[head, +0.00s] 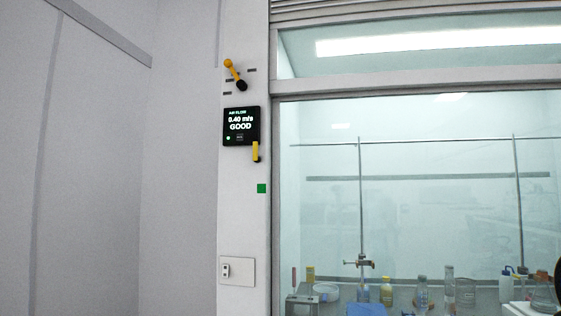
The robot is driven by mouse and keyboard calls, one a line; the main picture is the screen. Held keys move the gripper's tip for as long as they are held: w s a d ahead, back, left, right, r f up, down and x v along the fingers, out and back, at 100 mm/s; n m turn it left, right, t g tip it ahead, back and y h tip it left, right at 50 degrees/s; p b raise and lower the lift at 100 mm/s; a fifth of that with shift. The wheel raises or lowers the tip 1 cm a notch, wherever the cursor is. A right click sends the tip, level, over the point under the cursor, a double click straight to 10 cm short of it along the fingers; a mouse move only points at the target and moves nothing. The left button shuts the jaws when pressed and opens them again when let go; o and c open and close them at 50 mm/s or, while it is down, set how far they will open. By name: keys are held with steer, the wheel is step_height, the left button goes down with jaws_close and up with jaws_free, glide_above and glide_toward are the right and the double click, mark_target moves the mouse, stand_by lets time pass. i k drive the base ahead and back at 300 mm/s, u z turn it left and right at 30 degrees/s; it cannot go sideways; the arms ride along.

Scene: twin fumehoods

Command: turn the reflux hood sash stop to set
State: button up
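On the white post left of the hood is a lever (235,74) with a yellow arm and ball end and a black hub. It tilts up and to the left from the hub, with small dark marks around it. A smaller yellow handle (256,151) hangs straight down below the airflow display. No readable label tells which of the two is the sash stop. The hood's glass sash (420,220) fills the right side; its bottom edge is not clear. My gripper is not in view.
The airflow display (240,126) reads 0.40 m/s, GOOD. Below it are a green square (262,188) and a wall socket (237,271). Bottles and glassware (422,293) and a clamp stand (361,220) show in the hood. A dark object (558,278) is cut off at the right edge.

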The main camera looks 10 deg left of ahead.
mark_target(257, 159)
steer(key=z, duration=0.95)
steer(key=k, duration=1.4)
steer(key=u, duration=1.1)
steer(key=i, duration=1.05)
